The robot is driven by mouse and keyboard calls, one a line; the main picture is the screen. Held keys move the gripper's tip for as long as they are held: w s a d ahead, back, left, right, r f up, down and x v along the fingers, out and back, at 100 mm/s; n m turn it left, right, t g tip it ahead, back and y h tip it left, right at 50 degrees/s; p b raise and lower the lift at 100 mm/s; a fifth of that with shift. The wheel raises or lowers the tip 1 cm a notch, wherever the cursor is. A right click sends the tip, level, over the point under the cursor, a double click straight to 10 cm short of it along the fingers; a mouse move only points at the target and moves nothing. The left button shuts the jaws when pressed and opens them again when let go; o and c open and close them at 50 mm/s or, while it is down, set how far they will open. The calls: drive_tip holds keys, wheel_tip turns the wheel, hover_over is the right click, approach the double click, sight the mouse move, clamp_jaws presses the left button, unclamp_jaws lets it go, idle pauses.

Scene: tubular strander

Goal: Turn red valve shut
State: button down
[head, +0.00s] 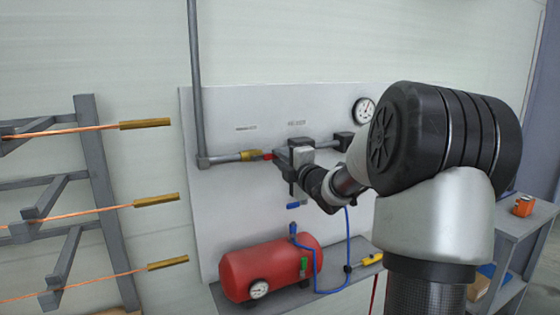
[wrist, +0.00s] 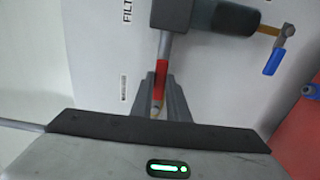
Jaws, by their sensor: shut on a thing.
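The red valve handle (head: 268,156) shows as a small red piece beside the brass valve body (head: 250,155) on the pipe, on the white wall panel. In the wrist view the red handle (wrist: 162,72) lies between the two grey fingers of my gripper (wrist: 164,100). The fingers are shut on it. In the head view my gripper (head: 278,157) is at the handle's right, and my arm hides part of the pipework behind. The brass body is mostly hidden by the fingers in the wrist view.
A pressure gauge (head: 363,110) is on the panel (head: 225,115) at upper right. A small blue lever (wrist: 274,62) is close by. A red tank (head: 255,268) with a blue hose stands below. A grey rack (head: 95,170) with copper rods is at left.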

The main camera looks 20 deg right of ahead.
drive_tip(key=shift+b, duration=0.3)
drive_tip(key=a+r+n+b, duration=0.6)
drive_tip(key=n+b, duration=1.1)
drive_tip(key=shift+s+a+n, duration=0.15)
drive_tip(key=shift+n, duration=0.25)
drive_tip(key=shift+r, duration=0.1)
drive_tip(key=c, duration=1.7)
unclamp_jaws()
